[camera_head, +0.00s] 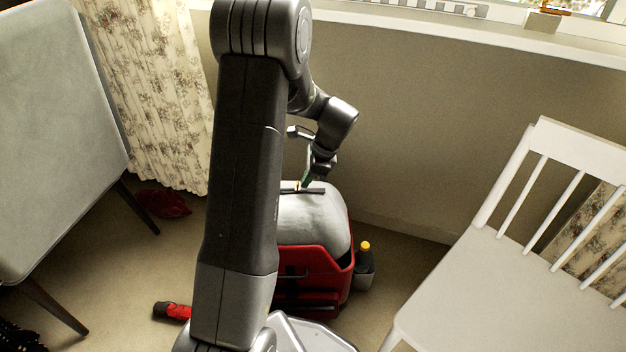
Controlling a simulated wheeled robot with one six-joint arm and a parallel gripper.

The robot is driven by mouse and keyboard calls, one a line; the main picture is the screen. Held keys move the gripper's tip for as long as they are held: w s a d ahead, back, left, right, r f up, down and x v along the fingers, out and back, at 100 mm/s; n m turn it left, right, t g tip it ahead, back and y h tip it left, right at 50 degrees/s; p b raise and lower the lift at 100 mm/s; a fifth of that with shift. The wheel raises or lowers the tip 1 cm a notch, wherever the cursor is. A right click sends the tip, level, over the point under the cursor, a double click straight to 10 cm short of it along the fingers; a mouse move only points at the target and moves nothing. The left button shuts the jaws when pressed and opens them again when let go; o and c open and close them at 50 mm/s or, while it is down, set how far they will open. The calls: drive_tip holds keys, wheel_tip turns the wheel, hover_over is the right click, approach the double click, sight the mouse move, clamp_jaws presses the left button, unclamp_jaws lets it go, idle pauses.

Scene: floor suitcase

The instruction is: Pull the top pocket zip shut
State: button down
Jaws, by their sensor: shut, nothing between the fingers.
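A red suitcase (314,264) with a bulging light grey top (318,225) stands on the floor in the head view, partly hidden behind my arm. A dark strip (314,191), which looks like the top pocket zip, runs across the upper part of the grey top. My gripper (304,186) points down at this strip, its tips at or just above it. It is shut with nothing held. The zip's pull is too small to make out, and the left end of the strip is hidden by my arm.
A bottle with a yellow cap (365,246) sits at the suitcase's right side. A white chair (465,270) stands at right, a grey chair (55,130) at left. A red-and-black object (172,311) and a red cloth (163,203) lie on the floor. The wall is close behind.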

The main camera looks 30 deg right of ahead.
drive_tip(key=shift+a, duration=0.1)
drive_tip(key=w+a+p, duration=0.1)
drive_tip(key=a, duration=0.1)
drive_tip(key=w+a+p, duration=0.2)
drive_tip(key=a, duration=0.1)
drive_tip(key=w+a+p, duration=0.2)
drive_tip(key=a, duration=0.1)
drive_tip(key=shift+w+a+r, duration=0.1)
drive_tip(key=shift+a+r, duration=0.1)
drive_tip(key=shift+a, duration=0.05)
drive_tip(key=shift+w+a+f, duration=0.15)
drive_tip(key=shift+w+a, duration=0.1)
drive_tip(key=shift+a, duration=0.1)
